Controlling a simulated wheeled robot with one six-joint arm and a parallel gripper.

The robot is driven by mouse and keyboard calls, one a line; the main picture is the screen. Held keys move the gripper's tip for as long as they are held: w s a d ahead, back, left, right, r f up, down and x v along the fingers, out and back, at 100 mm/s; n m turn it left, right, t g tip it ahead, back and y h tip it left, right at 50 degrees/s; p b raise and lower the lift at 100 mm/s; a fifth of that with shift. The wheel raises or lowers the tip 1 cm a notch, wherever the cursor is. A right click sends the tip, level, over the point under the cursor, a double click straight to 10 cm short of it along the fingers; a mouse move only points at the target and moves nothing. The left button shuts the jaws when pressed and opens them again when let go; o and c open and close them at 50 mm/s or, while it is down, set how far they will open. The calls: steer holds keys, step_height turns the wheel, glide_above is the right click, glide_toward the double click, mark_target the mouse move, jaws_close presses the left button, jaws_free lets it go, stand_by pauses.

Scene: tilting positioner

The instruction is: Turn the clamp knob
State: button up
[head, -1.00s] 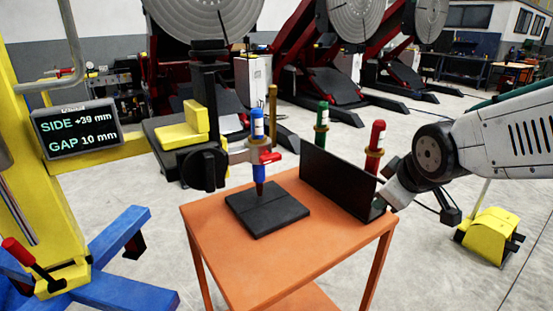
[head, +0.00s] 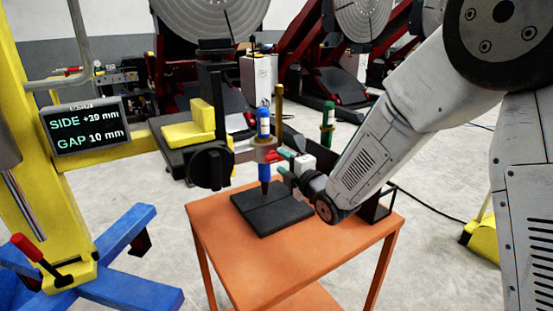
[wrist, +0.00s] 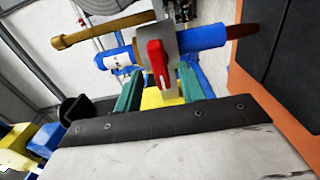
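The clamp knob (wrist: 157,62) is a red lever on the grey clamp that holds the blue torch (wrist: 205,37). In the head view the knob (head: 273,156) shows small beside the torch (head: 264,125), which stands upright with its tip over the black plates (head: 275,210). My gripper (wrist: 158,72) has two green fingers, apart, one on each side of the knob in the wrist view. No contact with the knob is visible. In the head view my gripper (head: 285,164) is just right of the knob, partly hidden by its own body.
A display (head: 87,126) reads SIDE +39 mm and GAP 10 mm. The orange table (head: 230,255) carries the plates and a dark rack (head: 376,210), mostly behind my arm. A green torch (head: 327,124) stands behind. A brass rod (head: 278,105) rises beside the blue torch.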

mark_target(279, 160)
steer(key=shift+x, duration=2)
steer(key=c, duration=0.9)
steer(key=shift+o, duration=0.2)
